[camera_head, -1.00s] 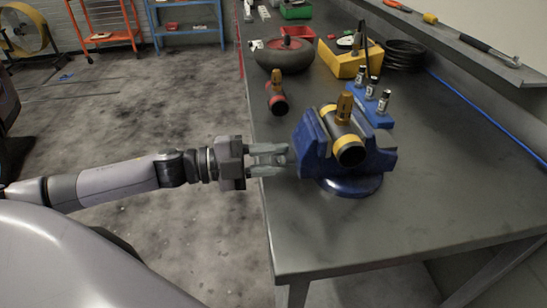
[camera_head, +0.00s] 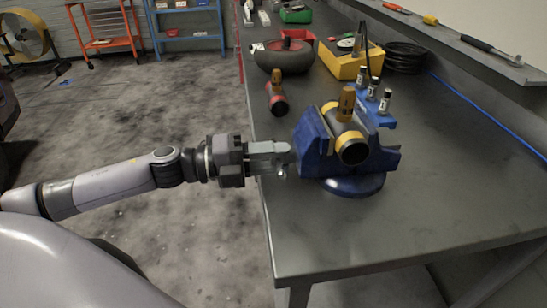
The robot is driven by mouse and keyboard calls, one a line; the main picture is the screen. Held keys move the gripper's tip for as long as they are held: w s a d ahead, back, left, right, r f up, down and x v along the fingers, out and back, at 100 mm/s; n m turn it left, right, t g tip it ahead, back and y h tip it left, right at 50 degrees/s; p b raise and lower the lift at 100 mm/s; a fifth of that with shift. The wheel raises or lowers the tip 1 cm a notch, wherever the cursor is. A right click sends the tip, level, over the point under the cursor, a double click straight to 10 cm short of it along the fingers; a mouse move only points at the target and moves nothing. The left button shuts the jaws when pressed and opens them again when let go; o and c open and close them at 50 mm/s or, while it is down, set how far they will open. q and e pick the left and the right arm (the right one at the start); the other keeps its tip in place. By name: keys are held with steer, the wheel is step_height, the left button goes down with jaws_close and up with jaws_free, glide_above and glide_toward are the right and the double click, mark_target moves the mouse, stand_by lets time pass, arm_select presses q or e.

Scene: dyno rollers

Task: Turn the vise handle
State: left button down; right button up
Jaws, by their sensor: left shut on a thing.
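The blue vise (camera_head: 314,146) stands on its round base at the near left edge of the grey workbench (camera_head: 430,210). Its jaws hold a dark cylinder with yellow bands (camera_head: 345,138) and an orange-brown top piece. My left gripper (camera_head: 286,156) reaches in from the left, at the vise's left side, and is shut on the vise handle (camera_head: 282,172). Only a small bit of the handle shows by the fingertips; the fingers hide the rest. My right gripper is not in view.
A red-and-black cylinder (camera_head: 277,97) lies behind the vise. A blue holder with several small bottles (camera_head: 384,103), a yellow box (camera_head: 345,66), a dark wheel (camera_head: 283,57) and a coiled black hose (camera_head: 405,57) stand farther back. The bench's right front is clear.

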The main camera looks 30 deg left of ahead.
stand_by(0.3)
arm_select(q)
steer(key=c, duration=0.9)
jaws_free()
steer(key=shift+o, duration=0.2)
steer(key=shift+a, duration=0.1)
steer(key=shift+b+v, duration=0.3)
steer(key=shift+v, duration=3.2)
